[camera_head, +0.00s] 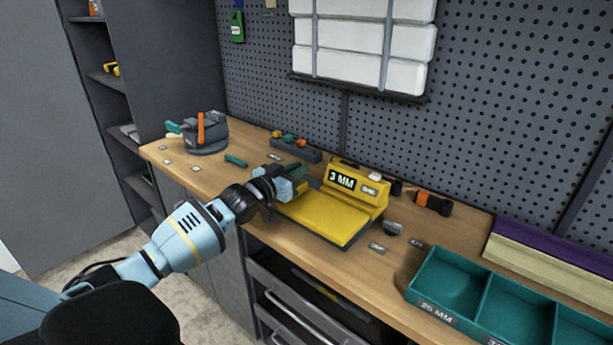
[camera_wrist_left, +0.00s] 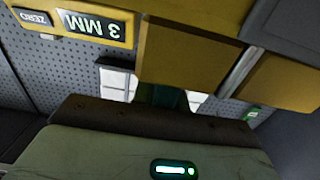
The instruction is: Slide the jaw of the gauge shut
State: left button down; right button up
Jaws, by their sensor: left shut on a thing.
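The yellow gauge (camera_head: 325,218) sits on the wooden bench, with a display reading 3 MM (camera_head: 342,180) on its raised back part. In the left wrist view the display appears upside down (camera_wrist_left: 90,25), beside yellow blocks (camera_wrist_left: 190,52) of the gauge. My left gripper (camera_head: 285,180) is at the gauge's left end, shut on what appears to be its jaw. The fingers and the gripper hide most of the jaw, so its exact gap cannot be seen. My right gripper is not in view.
A teal compartment tray (camera_head: 480,290) stands at the front right. A grey vise-like device (camera_head: 205,135) stands at the far left end. A dark tool holder (camera_head: 296,150) and an orange-black tool (camera_head: 433,202) lie near the pegboard (camera_head: 480,130).

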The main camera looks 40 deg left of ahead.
pick_arm(q)
jog(key=shift+a, duration=0.2)
jog(key=c, duration=1.8)
grip_release()
jog(key=o, duration=0.4)
jog(key=shift+a, duration=0.1)
jog(key=shift+s, duration=0.1)
jog(key=s, duration=0.7)
jog(key=shift+s+a, duration=0.25)
